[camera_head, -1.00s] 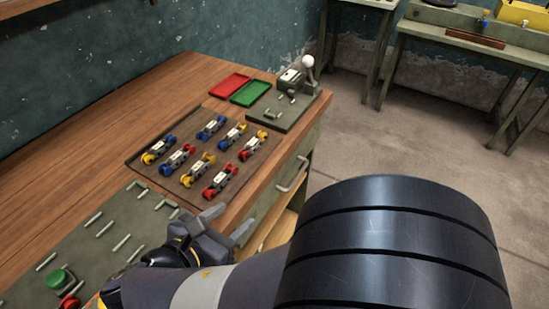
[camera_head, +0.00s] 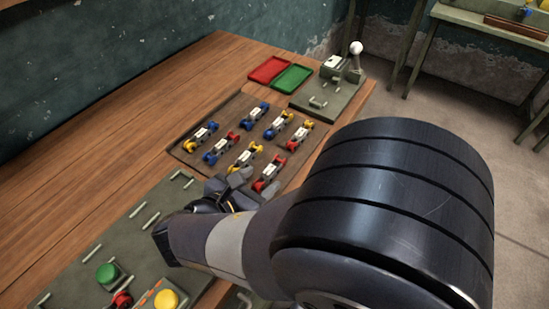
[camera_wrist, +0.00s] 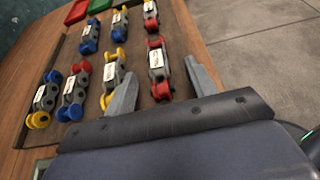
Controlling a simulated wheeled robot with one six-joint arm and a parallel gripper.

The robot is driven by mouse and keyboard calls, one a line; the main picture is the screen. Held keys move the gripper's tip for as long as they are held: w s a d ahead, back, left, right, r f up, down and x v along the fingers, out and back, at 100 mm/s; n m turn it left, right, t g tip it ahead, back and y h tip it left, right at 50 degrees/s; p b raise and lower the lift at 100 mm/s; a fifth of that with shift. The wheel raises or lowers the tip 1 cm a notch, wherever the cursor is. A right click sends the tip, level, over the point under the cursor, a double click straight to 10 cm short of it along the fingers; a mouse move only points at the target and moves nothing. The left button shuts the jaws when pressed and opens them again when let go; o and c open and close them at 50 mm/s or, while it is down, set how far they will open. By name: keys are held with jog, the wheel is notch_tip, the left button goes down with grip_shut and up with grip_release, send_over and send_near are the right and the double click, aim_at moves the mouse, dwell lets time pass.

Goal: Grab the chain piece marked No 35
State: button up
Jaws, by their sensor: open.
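Several chain pieces with red, blue and yellow ends and white labels lie in rows on a brown tray (camera_head: 180,152). The labels are too small to read, so I cannot tell which piece is No 35. My gripper (camera_head: 242,177) is open near the tray's front edge. In the wrist view its fingers (camera_wrist: 160,88) stand apart, with a red-ended piece (camera_wrist: 156,62) showing between them and a yellow-ended piece (camera_wrist: 110,76) beside the left finger. Neither piece is held.
A red tray (camera_head: 269,70) and a green tray (camera_head: 292,77) lie behind the pieces. A lever fixture (camera_head: 330,95) stands at the bench's right corner. A grey-green board (camera_head: 120,240) with pegs and buttons lies at the front left.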

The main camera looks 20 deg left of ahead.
aim_at(265, 174)
jog(key=x, duration=0.4)
jog(key=shift+w+f, duration=0.1)
jog(key=shift+w, duration=0.2)
grip_shut()
dwell(0.3)
